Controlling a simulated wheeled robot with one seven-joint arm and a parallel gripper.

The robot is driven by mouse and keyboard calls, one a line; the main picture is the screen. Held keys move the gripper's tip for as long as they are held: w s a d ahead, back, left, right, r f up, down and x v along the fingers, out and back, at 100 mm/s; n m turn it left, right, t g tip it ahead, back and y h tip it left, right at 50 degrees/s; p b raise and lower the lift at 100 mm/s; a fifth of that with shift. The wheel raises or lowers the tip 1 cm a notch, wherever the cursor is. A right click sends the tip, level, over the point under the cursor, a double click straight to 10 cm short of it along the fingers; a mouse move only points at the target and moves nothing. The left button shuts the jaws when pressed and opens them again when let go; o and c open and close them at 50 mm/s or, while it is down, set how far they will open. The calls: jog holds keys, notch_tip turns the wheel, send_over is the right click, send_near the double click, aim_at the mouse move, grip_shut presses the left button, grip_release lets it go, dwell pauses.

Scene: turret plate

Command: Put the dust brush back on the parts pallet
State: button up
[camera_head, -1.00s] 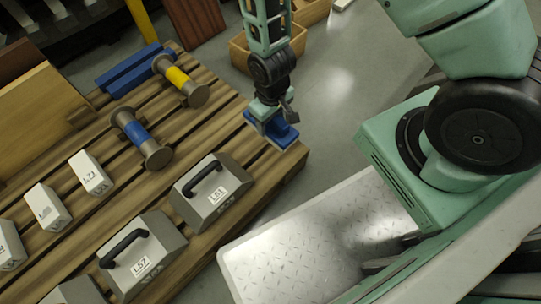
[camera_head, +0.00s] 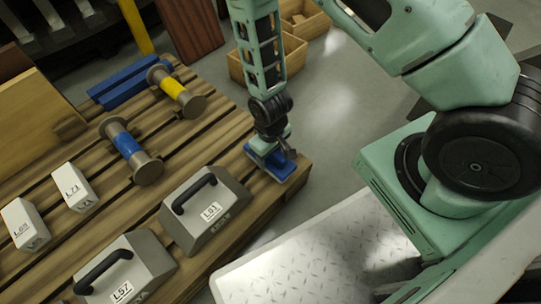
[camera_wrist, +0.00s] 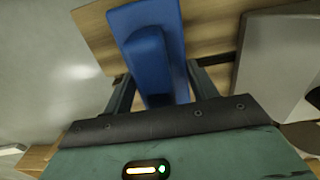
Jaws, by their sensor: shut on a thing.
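The blue dust brush (camera_head: 269,161) is at the near right corner of the wooden parts pallet (camera_head: 225,135). My gripper (camera_head: 272,145) points down and is shut on the brush. In the wrist view the blue brush (camera_wrist: 152,50) lies between the two dark fingers, with pallet wood behind it. The brush is over or on the corner slats; I cannot tell whether its underside touches them. The fingertips are partly hidden behind the brush.
A grey weight block with a black handle (camera_head: 205,212) stands left of the brush on the pallet. A blue spool (camera_head: 130,152), a yellow spool (camera_head: 178,92) and white blocks (camera_head: 75,187) sit farther left. Wooden bins (camera_head: 293,60) stand on the floor behind.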

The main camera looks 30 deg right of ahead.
jog(key=o, duration=0.9)
notch_tip(320, 180, up, 12)
jog(key=p, duration=0.7)
jog(key=shift+r, duration=0.15)
jog(key=s+a+r+n+y, duration=0.1)
jog(key=s+a+r, duration=0.3)
jog(key=r, duration=0.7)
jog(key=s+a+r+n, duration=0.2)
jog(key=s+a+r, duration=0.15)
jog(key=r, duration=0.75)
jog(key=shift+n, duration=0.5)
jog(key=s+r, duration=0.2)
jog(key=r, duration=0.1)
jog(key=s+d+r, duration=0.1)
jog(key=s+r, duration=0.2)
jog(key=shift+s+d+r, duration=0.15)
jog(key=shift+s+r, duration=0.1)
jog(key=shift+s, duration=0.1)
